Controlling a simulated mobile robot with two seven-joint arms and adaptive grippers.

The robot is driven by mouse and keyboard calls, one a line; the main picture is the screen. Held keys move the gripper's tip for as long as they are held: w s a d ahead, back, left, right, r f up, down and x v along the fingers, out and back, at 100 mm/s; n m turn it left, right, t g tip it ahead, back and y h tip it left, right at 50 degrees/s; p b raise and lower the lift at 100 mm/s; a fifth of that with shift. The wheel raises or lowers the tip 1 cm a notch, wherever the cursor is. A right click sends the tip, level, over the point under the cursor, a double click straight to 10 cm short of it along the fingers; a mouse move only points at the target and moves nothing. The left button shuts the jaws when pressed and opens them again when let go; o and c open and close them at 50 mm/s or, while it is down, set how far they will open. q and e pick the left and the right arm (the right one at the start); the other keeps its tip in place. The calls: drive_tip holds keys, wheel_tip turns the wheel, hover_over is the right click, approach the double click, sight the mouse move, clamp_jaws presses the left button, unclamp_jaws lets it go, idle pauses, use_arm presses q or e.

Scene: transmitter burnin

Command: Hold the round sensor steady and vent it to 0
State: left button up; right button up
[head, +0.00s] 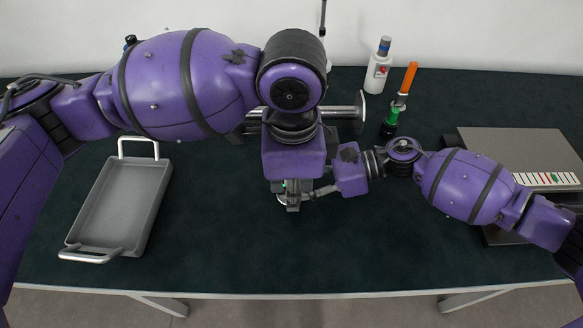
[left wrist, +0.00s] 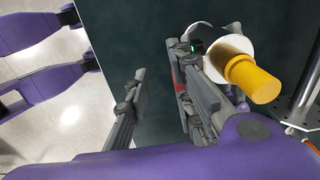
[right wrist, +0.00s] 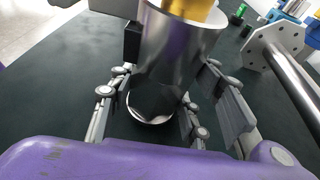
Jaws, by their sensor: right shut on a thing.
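The round sensor is a silver cylinder (right wrist: 165,65) with a yellow top (left wrist: 252,78). In the right wrist view it stands between the fingers of my right gripper (right wrist: 158,98), which is shut on it. A small dark box (right wrist: 132,42) sits at its side; a green glint shows near it in the left wrist view, with no readable value. My left gripper (left wrist: 158,98) is open beside the sensor, with bare mat between its fingers. In the head view my arms hide most of the sensor and both gripper tips.
A grey tray (head: 78,238) with metal handles lies at left. A flanged metal pipe (head: 362,112) is behind my wrists. A white bottle (head: 377,74), an orange-handled tool (head: 409,78) in a green holder (head: 391,118), and a grey box (head: 520,146) with a coloured strip stand right. The front mat is clear.

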use_arm(q)
drive_tip(key=shift+r, duration=0.1)
wheel_tip(320, 180, up, 5)
drive_tip(key=shift+f, duration=0.1)
idle(0.7)
